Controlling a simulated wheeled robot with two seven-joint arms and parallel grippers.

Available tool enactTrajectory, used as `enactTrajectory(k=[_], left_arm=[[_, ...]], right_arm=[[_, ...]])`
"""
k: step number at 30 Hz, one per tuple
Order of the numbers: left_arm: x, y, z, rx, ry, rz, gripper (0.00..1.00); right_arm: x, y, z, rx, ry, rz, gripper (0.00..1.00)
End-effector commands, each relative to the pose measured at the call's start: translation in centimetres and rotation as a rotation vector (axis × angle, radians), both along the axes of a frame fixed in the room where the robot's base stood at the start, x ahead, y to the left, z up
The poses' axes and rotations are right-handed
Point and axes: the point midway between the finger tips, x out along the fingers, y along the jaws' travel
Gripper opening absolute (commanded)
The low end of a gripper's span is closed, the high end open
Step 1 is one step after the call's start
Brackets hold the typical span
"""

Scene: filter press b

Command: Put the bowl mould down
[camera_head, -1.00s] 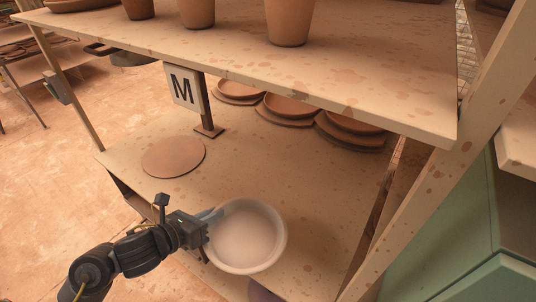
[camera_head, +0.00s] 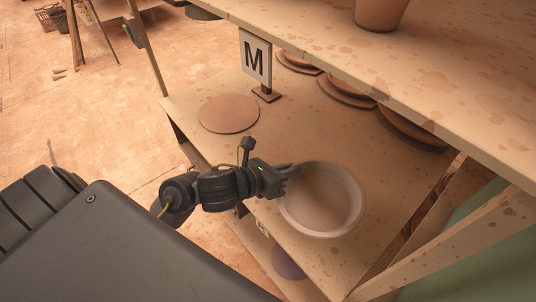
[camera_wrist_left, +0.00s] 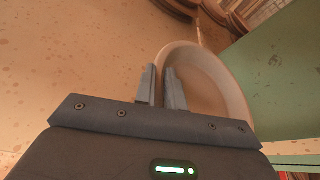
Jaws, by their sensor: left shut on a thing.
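The bowl mould is a pale, round, open bowl (camera_head: 357,208) over the lower shelf, near its front edge. It looks about upright. My left gripper (camera_head: 292,171) is shut on its left rim. In the left wrist view, the two fingers (camera_wrist_left: 162,88) straddle the wall of the bowl mould (camera_wrist_left: 236,92). I cannot tell whether its underside touches the shelf. A flat brown round disc (camera_head: 229,113) lies on the shelf to the left, beside a sign with the letter M (camera_head: 255,59). My right gripper is not in view.
The lower shelf (camera_head: 300,120) is bare between the disc and the bowl mould. Stacked brown plates (camera_head: 345,92) stand at the back. The upper shelf (camera_head: 440,75) overhangs the right side, with a pot (camera_head: 380,12) on it. A purplish round thing (camera_head: 288,262) shows below the front edge.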

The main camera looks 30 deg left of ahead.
Motion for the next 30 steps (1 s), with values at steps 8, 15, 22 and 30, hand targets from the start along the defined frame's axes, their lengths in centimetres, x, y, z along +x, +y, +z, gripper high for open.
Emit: enactTrajectory(k=[8, 15, 22, 30], left_arm=[[3.2, 3.9, -2.9, 0.006, -0.009, 0.004, 0.0], [5.8, 7.1, -5.5, -0.008, 0.006, 0.008, 0.0], [7.4, 8.9, -8.0, -0.006, 0.0, 0.005, 0.0], [7.8, 9.4, -8.7, -0.003, -0.002, 0.004, 0.0]], right_arm=[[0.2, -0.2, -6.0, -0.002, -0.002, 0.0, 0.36], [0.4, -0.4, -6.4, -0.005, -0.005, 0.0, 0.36], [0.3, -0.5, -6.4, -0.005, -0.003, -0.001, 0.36], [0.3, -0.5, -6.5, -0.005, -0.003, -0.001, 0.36]])
